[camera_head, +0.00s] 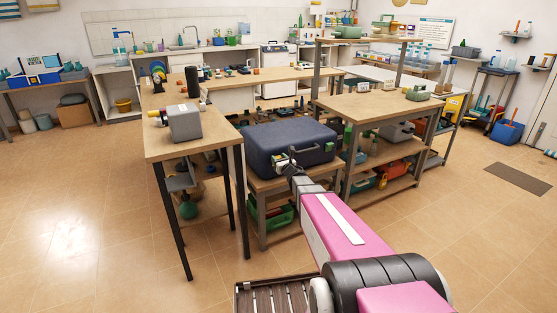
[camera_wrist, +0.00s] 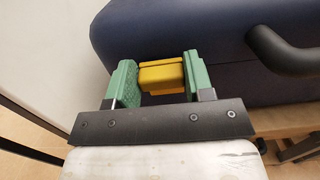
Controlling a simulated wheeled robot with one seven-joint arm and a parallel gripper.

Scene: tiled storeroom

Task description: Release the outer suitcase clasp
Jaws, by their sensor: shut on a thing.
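The dark blue suitcase (camera_head: 285,135) lies closed on a low wooden stand, and its front side fills the top of the wrist view (camera_wrist: 225,30). A yellow clasp (camera_wrist: 161,76) sits on that side, left of the black handle (camera_wrist: 282,52). My gripper (camera_wrist: 160,78) has its green fingers on either side of the clasp and is shut on it. In the head view my gripper (camera_head: 287,160) is at the suitcase's front, left of its middle. The clasp is too small to make out there, and my gripper partly covers that area.
A wooden table (camera_head: 185,146) with a grey device (camera_head: 184,122) stands close on the left. A wooden workbench (camera_head: 375,107) with loaded lower shelves stands on the right. A green crate (camera_head: 283,216) is under the suitcase. Open tiled floor lies at left and right.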

